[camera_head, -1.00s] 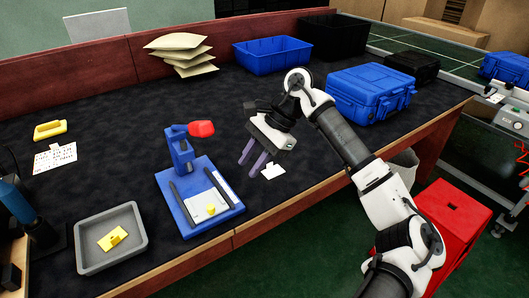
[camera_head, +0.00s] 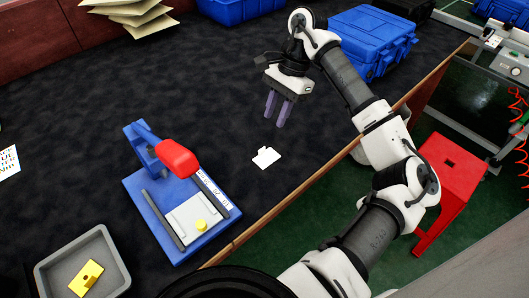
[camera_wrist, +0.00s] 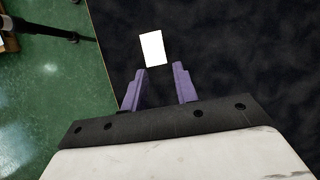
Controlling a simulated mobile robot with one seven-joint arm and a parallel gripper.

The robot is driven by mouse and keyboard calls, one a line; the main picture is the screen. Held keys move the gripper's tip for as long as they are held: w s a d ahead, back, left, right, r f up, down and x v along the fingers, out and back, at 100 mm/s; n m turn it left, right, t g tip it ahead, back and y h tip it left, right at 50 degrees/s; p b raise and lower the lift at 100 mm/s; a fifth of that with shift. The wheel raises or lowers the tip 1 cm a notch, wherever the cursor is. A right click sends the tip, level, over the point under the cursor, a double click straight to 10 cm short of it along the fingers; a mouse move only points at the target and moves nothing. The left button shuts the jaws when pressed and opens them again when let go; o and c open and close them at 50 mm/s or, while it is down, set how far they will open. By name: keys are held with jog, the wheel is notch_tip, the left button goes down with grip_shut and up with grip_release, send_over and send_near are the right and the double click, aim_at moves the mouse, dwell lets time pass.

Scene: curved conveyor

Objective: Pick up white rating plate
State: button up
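The white rating plate (camera_head: 266,157) lies flat on the dark table mat, right of the blue press fixture. It also shows in the wrist view (camera_wrist: 152,48), just beyond the fingertips and nearer the left one. My gripper (camera_head: 277,111) hangs above the mat, up and slightly right of the plate in the head view. Its purple fingers point down. In the wrist view the fingers (camera_wrist: 162,70) are apart with nothing between them. The plate is not touched.
A blue fixture with a red handle (camera_head: 178,158) stands left of the plate. A grey tray (camera_head: 48,272) with a yellow piece is at lower left. A closed blue case (camera_head: 372,42) sits behind my arm. The table's wooden front edge (camera_head: 290,200) is close; a red stool (camera_head: 447,180) stands beyond it.

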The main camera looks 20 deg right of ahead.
send_over(267, 156)
jog(key=w+d, duration=0.2)
notch_tip(267, 156, down, 4)
jog(key=shift+a+f+p, duration=0.15)
jog(key=shift+f+p, duration=0.05)
jog(key=shift+p, duration=0.1)
jog(key=shift+p+x, duration=0.95)
jog(key=shift+x, duration=1.75)
jog(key=shift+w+a, duration=0.1)
jog(key=shift+w, duration=0.05)
jog(key=shift+c, duration=0.3)
grip_shut()
